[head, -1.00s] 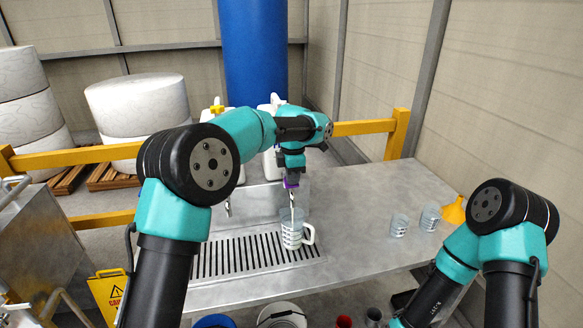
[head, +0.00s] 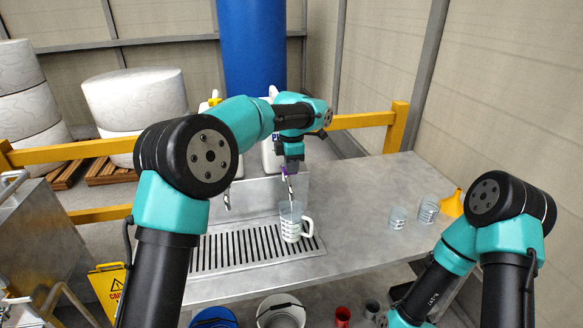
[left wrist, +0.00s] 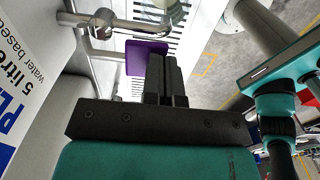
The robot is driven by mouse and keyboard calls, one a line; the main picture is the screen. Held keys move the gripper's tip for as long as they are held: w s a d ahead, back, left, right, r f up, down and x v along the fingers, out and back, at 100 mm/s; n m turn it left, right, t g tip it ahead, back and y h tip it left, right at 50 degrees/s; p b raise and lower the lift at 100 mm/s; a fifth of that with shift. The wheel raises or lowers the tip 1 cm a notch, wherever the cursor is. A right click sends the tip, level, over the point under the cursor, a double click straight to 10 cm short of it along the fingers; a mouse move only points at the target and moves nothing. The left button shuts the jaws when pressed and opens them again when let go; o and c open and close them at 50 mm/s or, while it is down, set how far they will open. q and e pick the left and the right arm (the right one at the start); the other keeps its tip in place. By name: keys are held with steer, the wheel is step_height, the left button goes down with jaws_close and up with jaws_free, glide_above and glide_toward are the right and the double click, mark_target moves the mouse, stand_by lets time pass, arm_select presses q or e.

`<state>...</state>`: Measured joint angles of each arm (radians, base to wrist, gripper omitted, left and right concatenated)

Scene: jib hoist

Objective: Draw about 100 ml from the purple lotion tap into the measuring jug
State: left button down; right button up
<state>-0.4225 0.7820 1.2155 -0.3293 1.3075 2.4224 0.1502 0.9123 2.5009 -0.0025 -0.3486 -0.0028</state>
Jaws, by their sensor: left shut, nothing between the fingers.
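The measuring jug (head: 290,222), clear with dark marks and a pale handle at its right, stands upright on the drip tray (head: 222,254) below the purple lotion tap (head: 285,171). Pale content seems to show in its lower part; I cannot read the level. My left gripper (head: 292,166) is shut and empty at the tap. In the left wrist view the shut fingers (left wrist: 165,68) are beside the purple lever (left wrist: 147,56), with the metal spout (left wrist: 110,26) beyond; contact cannot be told. Whether lotion flows is unclear. My right gripper is out of view.
Two clear cups (head: 398,217) and (head: 428,209) and a yellow funnel (head: 452,204) stand at the bench's right. White containers (head: 270,158) are behind the taps. Buckets (head: 281,312) are below the front edge.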

arm_select(q)
step_height(320, 180, up, 14)
steer(key=s, duration=0.1)
steer(key=shift+s+d, duration=0.2)
steer(key=shift+d, duration=0.05)
stand_by(0.5)
